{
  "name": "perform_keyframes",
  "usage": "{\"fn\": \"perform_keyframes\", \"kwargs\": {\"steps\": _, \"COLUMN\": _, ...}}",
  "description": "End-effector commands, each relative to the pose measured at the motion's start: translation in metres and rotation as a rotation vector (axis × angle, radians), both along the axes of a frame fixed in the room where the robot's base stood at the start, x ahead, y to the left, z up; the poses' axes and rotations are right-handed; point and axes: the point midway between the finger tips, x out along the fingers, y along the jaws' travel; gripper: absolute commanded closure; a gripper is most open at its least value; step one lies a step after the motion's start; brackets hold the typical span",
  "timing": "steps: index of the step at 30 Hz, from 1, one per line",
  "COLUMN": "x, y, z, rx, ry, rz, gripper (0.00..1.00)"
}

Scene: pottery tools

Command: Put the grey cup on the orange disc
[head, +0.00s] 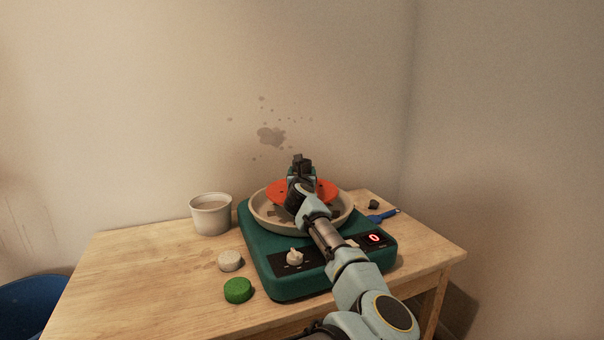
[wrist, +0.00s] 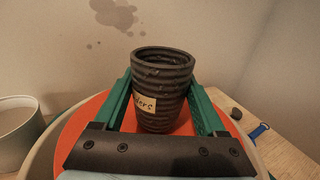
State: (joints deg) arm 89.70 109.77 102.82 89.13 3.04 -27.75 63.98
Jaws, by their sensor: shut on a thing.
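The grey cup (wrist: 163,92) is dark, ribbed and upright, with a pale lettered label on its side. My gripper (wrist: 162,85) is shut on it, with one green finger on each side. The orange disc (head: 327,192) lies in the pale round pan of the pottery wheel; it also shows in the wrist view (wrist: 88,125), below and around the cup. I cannot tell whether the cup's base touches the disc. In the head view my gripper (head: 301,165) is over the disc, and my arm hides much of the cup and part of the disc.
The green wheel housing (head: 270,265) has a knob and a red display. A white cup (head: 211,215) stands to its left. A blue-handled tool (head: 382,216) and a dark lump (head: 373,204) lie at right.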

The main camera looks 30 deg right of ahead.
Motion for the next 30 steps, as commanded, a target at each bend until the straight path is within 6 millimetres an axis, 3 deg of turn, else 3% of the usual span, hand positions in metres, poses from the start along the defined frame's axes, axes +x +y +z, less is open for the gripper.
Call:
{"fn": "perform_keyframes", "kwargs": {"steps": 14, "x": -0.0001, "y": 0.0, "z": -0.0123, "rx": -0.002, "ry": -0.001, "rz": 0.0, "gripper": 0.96}}
{"fn": "perform_keyframes", "kwargs": {"steps": 15, "x": -0.0001, "y": 0.0, "z": -0.0111, "rx": -0.001, "ry": 0.0, "rz": 0.0, "gripper": 0.22}}
{"fn": "perform_keyframes", "kwargs": {"steps": 21, "x": -0.0001, "y": 0.0, "z": -0.0109, "rx": 0.0, "ry": 0.0, "rz": 0.0, "gripper": 0.0}}
{"fn": "perform_keyframes", "kwargs": {"steps": 30, "x": -0.0001, "y": 0.0, "z": -0.0078, "rx": 0.0, "ry": 0.0, "rz": 0.0, "gripper": 0.0}}
